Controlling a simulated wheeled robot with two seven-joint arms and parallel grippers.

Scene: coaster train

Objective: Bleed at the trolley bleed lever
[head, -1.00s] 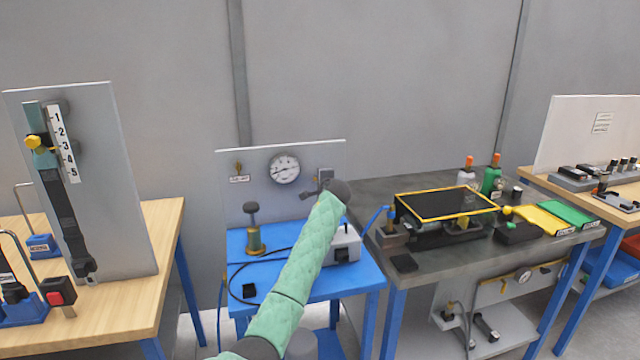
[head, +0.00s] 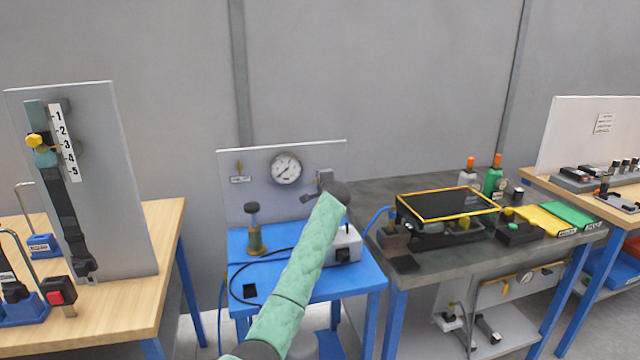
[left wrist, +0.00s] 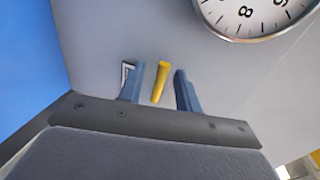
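The blue trolley (head: 300,283) carries an upright grey panel (head: 225,195) with a round white gauge (head: 286,168). My left gripper (head: 326,182) is at the panel's right side, right of the gauge. In the left wrist view, a yellow lever (left wrist: 161,82) stands between the two blue-grey fingers of my left gripper (left wrist: 160,88), which are apart with a gap on each side. A small label is partly behind one finger. In the head view my gripper and arm hide this lever. My right gripper is out of view.
A second small yellow lever (head: 239,167) is at the panel's left. A brass-coloured fitting (head: 255,235) and a grey box (head: 347,244) with hoses stand on the trolley. Wooden bench (head: 150,235) lies left, grey bench (head: 368,192) right.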

